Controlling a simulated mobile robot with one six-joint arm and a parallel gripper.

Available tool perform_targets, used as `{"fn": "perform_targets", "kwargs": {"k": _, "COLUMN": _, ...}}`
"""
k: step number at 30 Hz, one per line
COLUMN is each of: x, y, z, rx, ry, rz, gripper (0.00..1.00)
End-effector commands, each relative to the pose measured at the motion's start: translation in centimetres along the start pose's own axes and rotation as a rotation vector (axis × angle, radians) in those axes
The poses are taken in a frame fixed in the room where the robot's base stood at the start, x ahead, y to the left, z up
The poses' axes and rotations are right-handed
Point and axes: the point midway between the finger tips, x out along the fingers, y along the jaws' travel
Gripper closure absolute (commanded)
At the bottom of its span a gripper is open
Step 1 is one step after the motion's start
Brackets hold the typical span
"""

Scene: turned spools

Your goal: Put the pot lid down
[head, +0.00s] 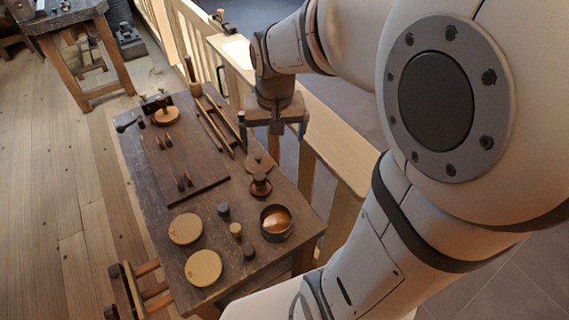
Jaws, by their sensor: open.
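The pot (276,224) is a dark round vessel, open at the top with amber contents showing, near the right front corner of the workbench. A flat round brown disc (262,163), which looks like the pot lid, lies on the bench near the right edge, beyond the pot. My gripper (277,130) points down over the bench's right edge, above and slightly right of the disc in the picture. Its fingers are apart and nothing shows between them. I cannot tell its exact height over the bench.
The workbench (150,205) holds a dark board (195,190) with small pegs, two pale wooden discs (186,229) (203,267), a dark turned spool (261,186), small cylinders (235,230) and long sticks (215,130). A wooden railing (335,150) runs close along the right side.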

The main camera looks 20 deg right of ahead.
Motion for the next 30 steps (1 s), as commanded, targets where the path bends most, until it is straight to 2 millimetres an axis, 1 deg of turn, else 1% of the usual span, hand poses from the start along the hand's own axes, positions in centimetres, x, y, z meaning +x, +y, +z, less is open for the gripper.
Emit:
{"fn": "perform_targets", "kwargs": {"k": 1, "x": -1.0, "y": 0.4, "z": 1.8, "rx": -0.033, "ry": 0.020, "rz": -0.004, "gripper": 0.00}}
{"fn": "perform_targets", "kwargs": {"k": 3, "x": -1.8, "y": 0.9, "z": 4.0, "rx": -0.080, "ry": 0.038, "rz": -0.006, "gripper": 0.00}}
{"fn": "perform_targets", "kwargs": {"k": 6, "x": -2.4, "y": 1.5, "z": 6.6, "rx": -0.138, "ry": 0.060, "rz": -0.009, "gripper": 0.00}}
{"fn": "perform_targets", "kwargs": {"k": 10, "x": -2.7, "y": 2.0, "z": 8.9, "rx": -0.191, "ry": 0.079, "rz": -0.009, "gripper": 0.00}}
{"fn": "perform_targets", "kwargs": {"k": 12, "x": -2.8, "y": 0.8, "z": 9.9, "rx": -0.209, "ry": 0.085, "rz": -0.009, "gripper": 0.00}}
{"fn": "perform_targets", "kwargs": {"k": 16, "x": -2.8, "y": 0.8, "z": 10.4, "rx": -0.223, "ry": 0.088, "rz": -0.009, "gripper": 0.00}}
{"fn": "perform_targets", "kwargs": {"k": 30, "x": -2.8, "y": 0.9, "z": 10.3, "rx": -0.220, "ry": 0.088, "rz": -0.009, "gripper": 0.00}}
